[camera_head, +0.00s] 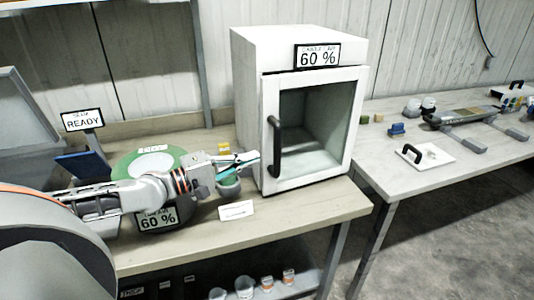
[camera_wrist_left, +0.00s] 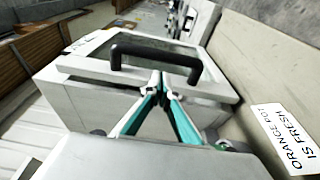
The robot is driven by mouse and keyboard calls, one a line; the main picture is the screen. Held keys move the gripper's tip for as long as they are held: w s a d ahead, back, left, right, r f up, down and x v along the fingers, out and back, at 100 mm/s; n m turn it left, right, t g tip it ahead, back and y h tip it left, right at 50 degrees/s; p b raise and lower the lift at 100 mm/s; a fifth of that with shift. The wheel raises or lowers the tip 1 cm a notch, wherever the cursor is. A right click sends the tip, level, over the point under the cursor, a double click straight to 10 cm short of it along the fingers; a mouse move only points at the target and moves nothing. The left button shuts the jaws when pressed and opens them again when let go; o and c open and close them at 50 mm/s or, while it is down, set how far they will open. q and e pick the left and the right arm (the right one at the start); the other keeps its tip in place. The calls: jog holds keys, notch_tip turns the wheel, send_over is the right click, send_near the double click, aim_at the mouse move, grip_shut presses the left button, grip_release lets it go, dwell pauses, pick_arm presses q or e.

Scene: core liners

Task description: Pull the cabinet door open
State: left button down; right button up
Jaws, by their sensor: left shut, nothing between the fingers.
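The white cabinet (camera_head: 247,110) stands on the table, with a framed glass door (camera_head: 315,128) on its front. The door looks closed against the body. A black vertical bar handle (camera_head: 274,147) is on the left side of the door; it also shows in the left wrist view (camera_wrist_left: 155,54). My left gripper (camera_head: 254,158) is just left of the handle's lower part. In the left wrist view, its teal-edged fingers (camera_wrist_left: 162,78) meet at the tips near the bar, with nothing between them. I cannot tell whether the tips touch the bar. My right gripper is not in view.
A small white card (camera_head: 237,210) is at the table's front. A second table (camera_head: 450,165) at right holds a white plate with a black handle (camera_head: 425,155). The floor ahead is clear.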

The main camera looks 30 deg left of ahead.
pick_arm(q)
jog(key=p+x, duration=0.2)
jog(key=x, duration=0.3)
jog(key=shift+w+d, duration=0.15)
jog(key=shift+w, duration=0.05)
jog(key=shift+d, duration=0.1)
dwell(0.5)
